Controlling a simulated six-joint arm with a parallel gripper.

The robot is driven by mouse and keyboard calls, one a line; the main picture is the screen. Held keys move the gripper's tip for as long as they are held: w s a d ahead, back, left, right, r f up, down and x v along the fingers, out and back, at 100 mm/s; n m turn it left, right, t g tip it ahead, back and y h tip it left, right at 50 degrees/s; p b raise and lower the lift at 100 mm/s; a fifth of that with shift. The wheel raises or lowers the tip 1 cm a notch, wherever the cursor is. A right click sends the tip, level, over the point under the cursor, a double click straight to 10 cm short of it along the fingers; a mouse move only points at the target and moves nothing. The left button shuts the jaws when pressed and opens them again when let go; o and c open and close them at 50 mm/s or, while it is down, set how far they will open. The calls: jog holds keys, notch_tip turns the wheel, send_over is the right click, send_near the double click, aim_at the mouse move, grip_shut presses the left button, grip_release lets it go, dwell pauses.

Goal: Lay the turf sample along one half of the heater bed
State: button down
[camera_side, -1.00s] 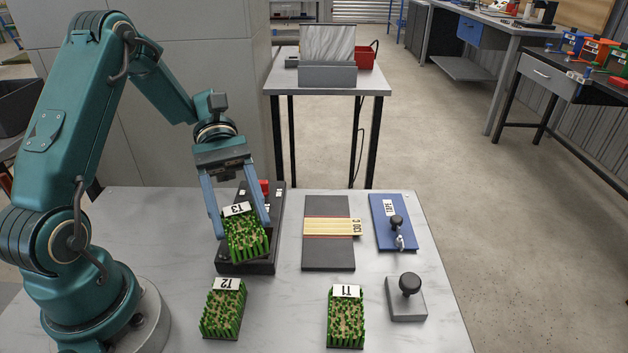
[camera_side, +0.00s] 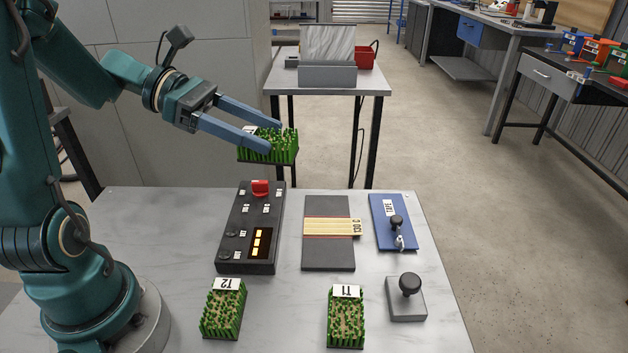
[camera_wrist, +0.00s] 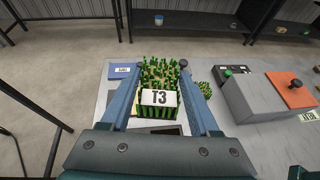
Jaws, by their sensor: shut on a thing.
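The turf sample T3 (camera_side: 284,148), green tufts with a white label, is clamped between the two blue fingers of my gripper (camera_side: 271,136). It is held in the air, well above the table and beyond its back edge in the side picture. In the wrist view the T3 turf (camera_wrist: 158,112) sits between the fingers with its label facing the camera. The heater bed (camera_side: 328,260) appears to be the dark flat plate with a yellow striped band across its middle and a "130 C" tag. No turf lies on it. The wrist view hides the plate behind the turf.
A black control box (camera_side: 240,225) with a red knob and lit display stands left of the plate. Turf T2 (camera_side: 223,312) and turf T1 (camera_side: 346,320) lie in front. A blue TAPE board (camera_side: 385,235) and a grey knobbed block (camera_side: 405,305) stand right.

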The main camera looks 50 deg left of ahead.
jog(key=shift+w+a+f+t, duration=0.1)
jog(key=shift+w+a+t, duration=0.1)
jog(key=shift+a+t, duration=0.1)
jog(key=shift+d, duration=0.1)
jog(key=shift+s+d+m+g, duration=0.45)
jog(key=shift+m+g, duration=0.15)
jog(key=shift+g, duration=0.2)
jog(key=s+d+f+m+g+h, duration=0.1)
jog(key=s+f+m+g, duration=0.5)
jog(key=m+g, duration=0.4)
jog(key=shift+f+g+h, duration=0.3)
jog(key=shift+f+g, duration=0.35)
jog(key=shift+g, duration=0.25)
jog(key=shift+d, duration=0.15)
